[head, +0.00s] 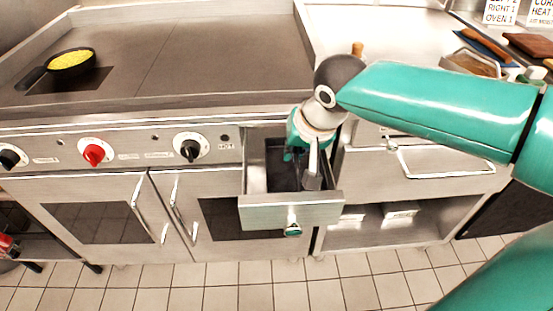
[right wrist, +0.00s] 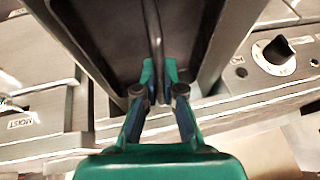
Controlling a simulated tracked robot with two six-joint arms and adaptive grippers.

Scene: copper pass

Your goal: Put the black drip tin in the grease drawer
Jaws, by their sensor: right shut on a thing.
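The grease drawer (head: 290,212) is pulled open below the griddle, in the middle of the head view. The black drip tin (head: 283,180) shows as a dark shape inside it, partly hidden by my right gripper (head: 298,164). In the right wrist view, my right gripper (right wrist: 158,76) is shut on a thin upright part of the dark tin (right wrist: 112,35), with dark surfaces on both sides. I cannot tell whether the tin rests on the drawer floor. My left gripper is not in view.
A pan of yellow food (head: 70,60) sits on the griddle (head: 190,60) at left. Control knobs (head: 93,152) line the front panel left of the drawer. Oven doors (head: 100,210) below are shut. An open shelf (head: 385,235) is right of the drawer. Tiled floor in front is clear.

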